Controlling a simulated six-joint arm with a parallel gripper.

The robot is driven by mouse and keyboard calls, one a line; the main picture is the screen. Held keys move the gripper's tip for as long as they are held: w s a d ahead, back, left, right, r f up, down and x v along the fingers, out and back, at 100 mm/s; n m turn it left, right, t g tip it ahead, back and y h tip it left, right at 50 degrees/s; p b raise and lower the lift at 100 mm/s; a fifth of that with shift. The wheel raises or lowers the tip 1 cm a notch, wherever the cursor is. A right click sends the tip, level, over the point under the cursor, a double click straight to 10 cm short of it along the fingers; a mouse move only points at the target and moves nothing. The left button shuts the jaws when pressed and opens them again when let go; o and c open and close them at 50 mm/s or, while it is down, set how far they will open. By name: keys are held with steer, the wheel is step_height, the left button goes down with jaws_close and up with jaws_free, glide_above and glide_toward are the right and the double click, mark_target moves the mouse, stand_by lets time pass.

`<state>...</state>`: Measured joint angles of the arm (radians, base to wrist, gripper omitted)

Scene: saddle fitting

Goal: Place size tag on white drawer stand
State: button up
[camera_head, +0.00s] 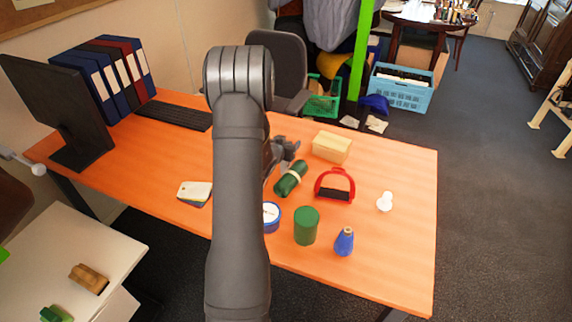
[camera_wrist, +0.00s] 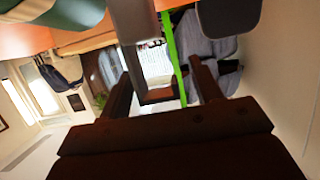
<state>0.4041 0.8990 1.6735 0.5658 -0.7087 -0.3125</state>
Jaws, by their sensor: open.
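A small stack of flat tags (camera_head: 195,192) lies on the orange desk, left of my arm in the head view. A cream piece is on top, with blue and yellow edges below; I take it to be the size tag. The white drawer stand (camera_head: 62,237) is at the lower left, lower than the desk. A wooden block and a green item rest on its top. My gripper (camera_head: 287,152) is open and seems empty. It is over the desk, right of the tag and apart from it, partly hidden by my arm.
Right of my arm are a green roll (camera_head: 291,179), cream box (camera_head: 332,147), red stirrup (camera_head: 335,185), green cylinder (camera_head: 306,226), blue bottle (camera_head: 344,242), blue tin (camera_head: 271,217) and white knob (camera_head: 385,202). A monitor (camera_head: 60,105), keyboard (camera_head: 174,115) and binders stand at the left. Desk around the tag is clear.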

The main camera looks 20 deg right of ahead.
steer(key=shift+w+d+f, duration=0.1)
steer(key=shift+w+d, duration=0.15)
jaws_close()
